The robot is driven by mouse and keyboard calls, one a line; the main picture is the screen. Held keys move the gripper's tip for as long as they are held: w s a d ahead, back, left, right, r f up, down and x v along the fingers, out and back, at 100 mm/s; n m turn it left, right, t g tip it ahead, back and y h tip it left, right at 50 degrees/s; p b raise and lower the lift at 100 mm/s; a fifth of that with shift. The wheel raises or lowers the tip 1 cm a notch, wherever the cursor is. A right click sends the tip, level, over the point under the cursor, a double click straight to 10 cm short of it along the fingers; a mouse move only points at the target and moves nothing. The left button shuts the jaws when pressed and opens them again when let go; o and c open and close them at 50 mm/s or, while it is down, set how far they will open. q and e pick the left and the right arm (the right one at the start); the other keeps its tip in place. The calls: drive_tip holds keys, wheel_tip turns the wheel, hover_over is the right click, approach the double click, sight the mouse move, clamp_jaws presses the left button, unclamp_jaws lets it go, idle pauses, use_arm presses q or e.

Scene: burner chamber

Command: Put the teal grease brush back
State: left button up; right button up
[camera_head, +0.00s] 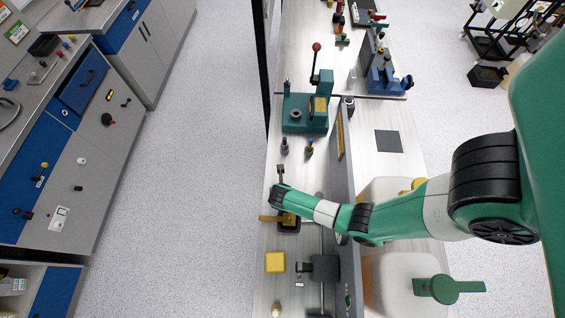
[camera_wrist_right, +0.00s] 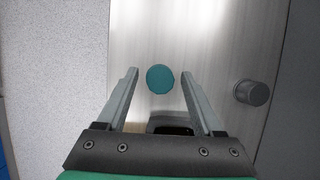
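In the right wrist view a round teal end (camera_wrist_right: 160,78), seen from above, lies between the fingers of my right gripper (camera_wrist_right: 161,73). It may be the grease brush; its shaft and bristles do not show. The fingers are apart, with a gap on both sides of the teal round. In the head view my right arm reaches in from the right, and its green wrist is over the front part of the bench. My left gripper is not in view.
A grey cylinder (camera_wrist_right: 250,92) stands right of the fingers. A dark tray (camera_head: 289,224), a yellow block (camera_head: 275,262) and a dark block (camera_head: 324,267) are nearby. A grey upright panel (camera_head: 347,190) runs along the bench; a teal press (camera_head: 305,113) stands farther back. Floor lies left.

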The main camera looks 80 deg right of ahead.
drive_tip(key=shift+r, duration=0.3)
drive_tip(key=p+v, duration=0.3)
drive_tip(key=v, duration=0.8)
drive_tip(key=shift+a+r+p, duration=0.3)
drive_tip(key=shift+p, duration=0.05)
